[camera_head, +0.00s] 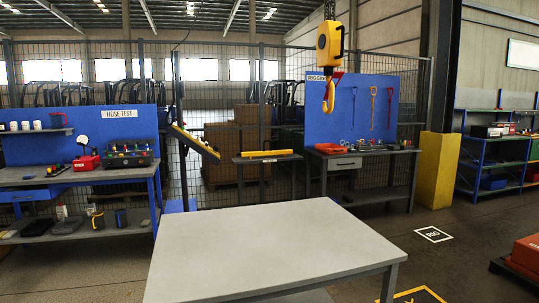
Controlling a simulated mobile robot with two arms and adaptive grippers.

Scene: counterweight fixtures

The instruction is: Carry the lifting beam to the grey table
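A yellow bar (267,153), which looks like the lifting beam, lies flat along a narrow dark shelf (262,161) in front of the mesh fence, beyond the table. A table with a light grey top (270,240) stands close in front of me, and its top is bare. Neither of my grippers is in view, so I cannot see whether they hold anything.
A yellow hoist hook (329,95) hangs above the table's far right. A tilted rack (195,142) stands left of the shelf. The hose-test bench (85,175) is at left, the rigging bench (350,152) at right. A yellow pillar base (437,170) stands farther right. Open floor lies right of the table.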

